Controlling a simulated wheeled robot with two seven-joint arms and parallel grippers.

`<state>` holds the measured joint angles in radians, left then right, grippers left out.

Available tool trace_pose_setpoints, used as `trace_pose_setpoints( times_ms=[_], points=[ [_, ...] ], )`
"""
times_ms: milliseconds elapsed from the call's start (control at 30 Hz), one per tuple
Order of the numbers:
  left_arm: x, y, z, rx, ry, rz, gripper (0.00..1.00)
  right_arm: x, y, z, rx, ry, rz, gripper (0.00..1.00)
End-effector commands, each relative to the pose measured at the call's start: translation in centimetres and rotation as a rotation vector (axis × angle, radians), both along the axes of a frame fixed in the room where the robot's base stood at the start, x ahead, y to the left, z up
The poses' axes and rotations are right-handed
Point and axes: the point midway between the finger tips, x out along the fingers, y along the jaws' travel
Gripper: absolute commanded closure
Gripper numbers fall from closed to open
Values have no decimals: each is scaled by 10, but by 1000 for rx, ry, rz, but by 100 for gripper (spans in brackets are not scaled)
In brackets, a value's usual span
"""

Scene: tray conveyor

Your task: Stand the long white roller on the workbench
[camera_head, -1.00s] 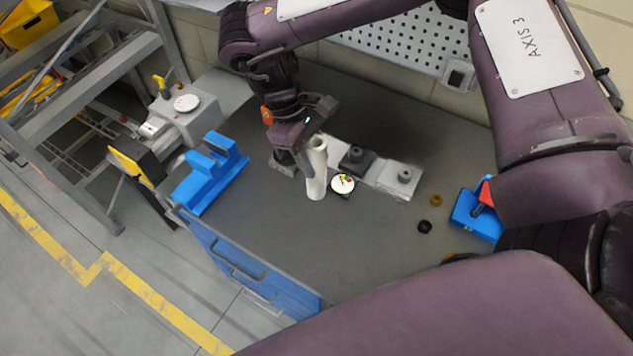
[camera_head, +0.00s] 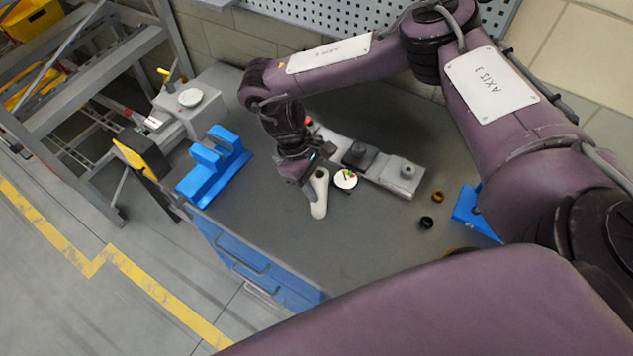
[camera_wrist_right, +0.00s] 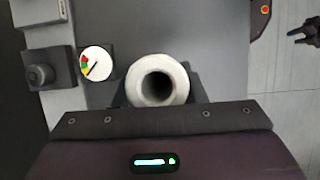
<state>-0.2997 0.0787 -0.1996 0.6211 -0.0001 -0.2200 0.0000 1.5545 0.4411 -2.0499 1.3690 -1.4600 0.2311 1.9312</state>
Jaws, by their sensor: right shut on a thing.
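The long white roller (camera_head: 319,197) is a hollow tube, close to upright over the front middle of the workbench (camera_head: 365,240). My right gripper (camera_head: 313,176) is shut on its upper part, from the back left in the head view. In the right wrist view the roller (camera_wrist_right: 158,84) shows end-on, with its dark bore facing the camera. Its lower end is at or just above the bench top; I cannot tell whether it touches. The fingers are mostly hidden by the gripper body. My left gripper is not in the head view.
A round dial gauge (camera_head: 346,179) stands close to the right of the roller. Behind it is a grey rail with dark and grey blocks (camera_head: 407,170). A blue cradle (camera_head: 215,167) stands at the left edge. Black (camera_head: 426,223) and brown rings lie right. The front middle is clear.

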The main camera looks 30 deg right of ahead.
Motion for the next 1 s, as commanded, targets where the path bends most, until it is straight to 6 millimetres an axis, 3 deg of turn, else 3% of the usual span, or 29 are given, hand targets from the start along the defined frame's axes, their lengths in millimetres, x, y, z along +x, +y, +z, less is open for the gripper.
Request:
trace_pose_setpoints(
  times_ms=[100, 133, 300, 667, 1000],
  points=[
    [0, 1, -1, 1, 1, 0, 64, 0, 0, -2, 0, 0, 0, 95],
    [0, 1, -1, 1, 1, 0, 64, 0, 0, -3, 0, 0, 0, 61],
    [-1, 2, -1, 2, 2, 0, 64, 0, 0, -2, 0, 0, 0, 41],
    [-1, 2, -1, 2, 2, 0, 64, 1, 1, 3, -1, -2, 2, 41],
    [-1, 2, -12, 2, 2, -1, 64, 23, 13, 59, -3, -8, 4, 41]
  ],
)
